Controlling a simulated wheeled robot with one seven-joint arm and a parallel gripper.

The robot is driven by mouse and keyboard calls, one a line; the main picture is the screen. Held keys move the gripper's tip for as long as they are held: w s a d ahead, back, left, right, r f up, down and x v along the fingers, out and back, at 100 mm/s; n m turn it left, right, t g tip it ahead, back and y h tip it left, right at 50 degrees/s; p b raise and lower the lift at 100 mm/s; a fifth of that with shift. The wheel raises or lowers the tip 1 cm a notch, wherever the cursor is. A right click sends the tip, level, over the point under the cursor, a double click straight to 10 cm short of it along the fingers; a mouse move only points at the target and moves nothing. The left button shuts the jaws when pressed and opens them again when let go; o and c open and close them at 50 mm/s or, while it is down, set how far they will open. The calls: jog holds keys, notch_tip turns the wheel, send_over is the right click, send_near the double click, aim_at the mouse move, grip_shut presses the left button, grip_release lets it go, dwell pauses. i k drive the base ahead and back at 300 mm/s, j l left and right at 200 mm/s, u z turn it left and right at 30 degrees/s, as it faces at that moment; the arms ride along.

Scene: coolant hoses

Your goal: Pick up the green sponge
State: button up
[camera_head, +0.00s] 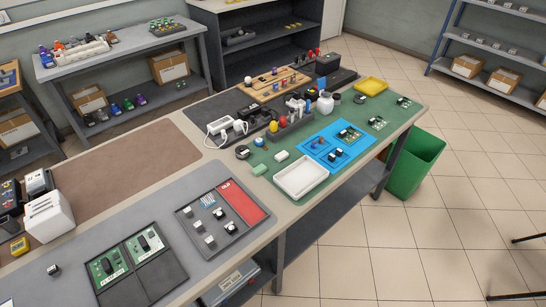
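A small pale green block (260,170), which looks like the green sponge, lies on the green mat (272,194) on the long workbench. It sits near the mat's left end, to the left of a white tray (300,176). A whitish small block (281,156) lies just behind it, apart from it. Nothing covers the green block. My gripper does not show in this view.
A blue mat (318,160) with small parts, a white bottle (325,101), a white power strip (222,128) and a yellow tray (371,86) share the bench. A green bin (415,163) stands beyond its right side. Tiled floor at right is mostly clear.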

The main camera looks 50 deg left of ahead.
aim_at(261, 168)
jog(key=i+u, duration=0.45)
jog(key=i+l+u, duration=0.15)
jog(key=u, duration=0.25)
jog(key=i+l+u, duration=0.3)
jog(key=u, duration=0.15)
jog(key=i+u, duration=0.15)
jog(key=u, duration=0.35)
jog(key=i+l+u, duration=0.15)
jog(key=u, duration=0.3)
jog(key=i+l+u, duration=0.15)
jog(key=u, duration=0.35)
jog(key=i+l+u, duration=0.1)
jog(key=l+u, duration=0.15)
jog(key=u, duration=0.2)
jog(key=i+l+u, duration=0.1)
jog(key=l+u, duration=0.15)
jog(key=u, duration=0.25)
jog(key=l+u, duration=0.2)
jog(key=u, duration=0.25)
jog(key=i+l+u, duration=0.1)
jog(key=l+u, duration=0.65)
jog(key=i+l, duration=0.05)
jog(key=l, duration=0.05)
